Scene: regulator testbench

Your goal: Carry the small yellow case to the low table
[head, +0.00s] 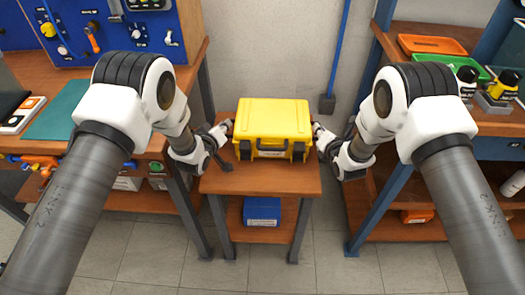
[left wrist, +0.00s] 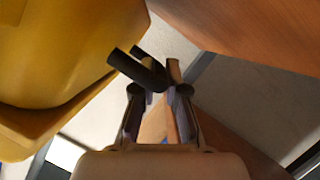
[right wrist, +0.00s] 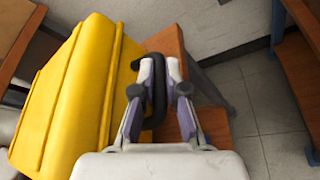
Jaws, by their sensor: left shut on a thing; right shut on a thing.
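The yellow case (head: 273,122) is over the low table (head: 262,181), upright with its front latches and front handle facing me. I cannot tell whether its bottom touches the tabletop. My left gripper (head: 226,131) is at the case's left side, shut on a black side handle (left wrist: 135,68). My right gripper (head: 321,131) is at its right side, shut on the other black side handle (right wrist: 157,100). The case also shows at the left of the left wrist view (left wrist: 60,50) and of the right wrist view (right wrist: 75,95).
A blue box (head: 262,211) sits on the table's lower shelf. A workbench with a blue panel (head: 120,30) stands left. A shelf unit with an orange tray (head: 432,45) and a green tray (head: 440,62) stands right. A wall is close behind the table.

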